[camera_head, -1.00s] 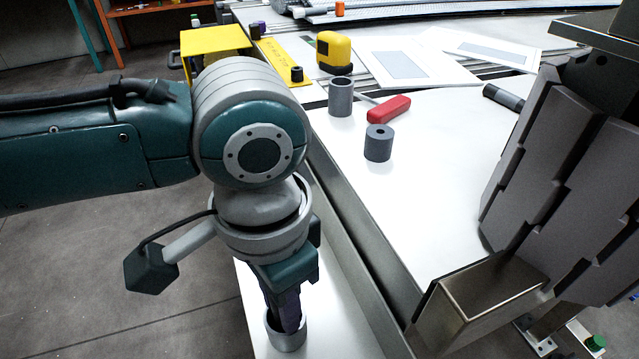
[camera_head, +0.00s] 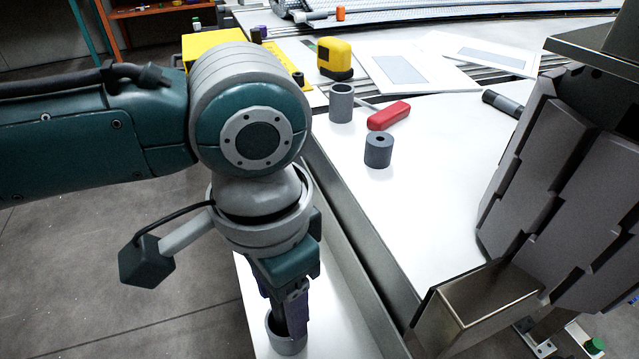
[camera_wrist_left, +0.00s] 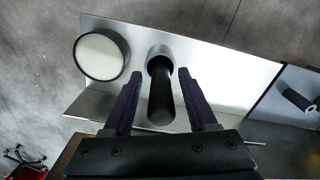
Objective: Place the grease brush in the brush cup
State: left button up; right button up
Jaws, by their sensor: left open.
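The black handle of the grease brush (camera_wrist_left: 160,98) stands out of a narrow grey cup (camera_wrist_left: 160,51) in the left wrist view. My left gripper (camera_wrist_left: 162,82) is open, one purple finger on each side of the handle, with gaps showing. A wider round pot (camera_wrist_left: 102,54) with a pale inside stands beside the cup on the same light shelf. In the head view my left gripper (camera_head: 287,318) points down over a grey round rim (camera_head: 286,343) on the shelf. I cannot tell which of the two vessels that rim is. The brush's bristles are hidden.
The shelf (camera_head: 325,325) runs along the white table (camera_head: 430,185). On the table are a dark grey cylinder (camera_head: 378,151), a grey tube (camera_head: 341,103), a red-handled tool (camera_head: 388,116) and a yellow tape measure (camera_head: 335,60). A metal box (camera_head: 480,300) stands at the lower right.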

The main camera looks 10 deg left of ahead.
pick_arm(q)
notch_tip(320, 180, up, 10)
jog(key=p, duration=0.4)
jog(key=shift+r, duration=0.25)
jog(key=shift+s+d+f, duration=0.1)
jog(key=shift+s+d, duration=0.05)
jog(key=shift+d, duration=0.15)
jog(key=s+d+t+h, duration=0.1)
jog(key=s+d+h, duration=0.3)
jog(key=s, duration=0.1)
jog(key=s+a+f+n+t+y, duration=0.1)
jog(key=s+a+n, duration=0.4)
jog(key=a, duration=0.9)
jog(key=s+t+y, duration=0.1)
jog(key=y, duration=0.1)
jog(key=shift+s+n+t+y, duration=0.3)
jog(key=shift+s+y, duration=0.1)
